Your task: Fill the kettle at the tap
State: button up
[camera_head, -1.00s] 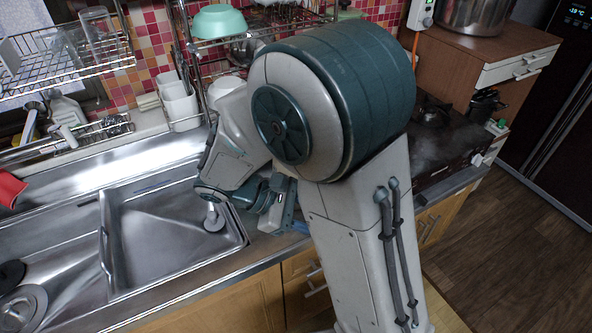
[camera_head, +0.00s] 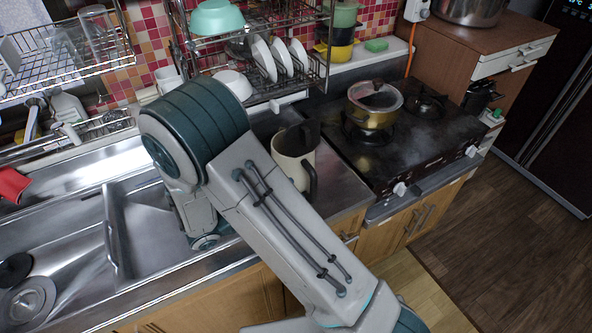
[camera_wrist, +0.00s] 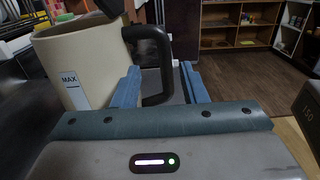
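The cream kettle (camera_head: 293,160) with a black handle stands upright on the counter between the sink and the stove, partly hidden by my arm in the head view. In the wrist view the kettle (camera_wrist: 88,52) shows its MAX mark, with its black handle to the right. My gripper (camera_wrist: 159,70) has its two blue fingers spread, with the lower handle appearing between them. I see no clear grip, and contact cannot be told. The gripper is hidden in the head view. A pale fitting (camera_head: 68,132) behind the sink may be the tap; its spout is unclear.
The steel sink (camera_head: 110,215) lies left of the kettle, partly behind my arm. A dish rack (camera_head: 285,95) with plates stands behind the counter. A pot (camera_head: 374,112) sits on the stove (camera_head: 410,150) to the right. A red item (camera_head: 12,186) is at the far left.

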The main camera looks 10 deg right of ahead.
aim_at(314, 183)
jog(key=x, duration=0.2)
jog(key=p+x, duration=0.1)
jog(key=x, duration=0.1)
jog(key=p+x, duration=0.1)
jog(key=x, duration=0.1)
jog(key=shift+s+r, duration=0.2)
jog(key=shift+s, duration=0.2)
jog(key=shift+w+d, duration=0.15)
jog(key=shift+d, duration=0.3)
jog(key=shift+f, duration=0.1)
grip_shut()
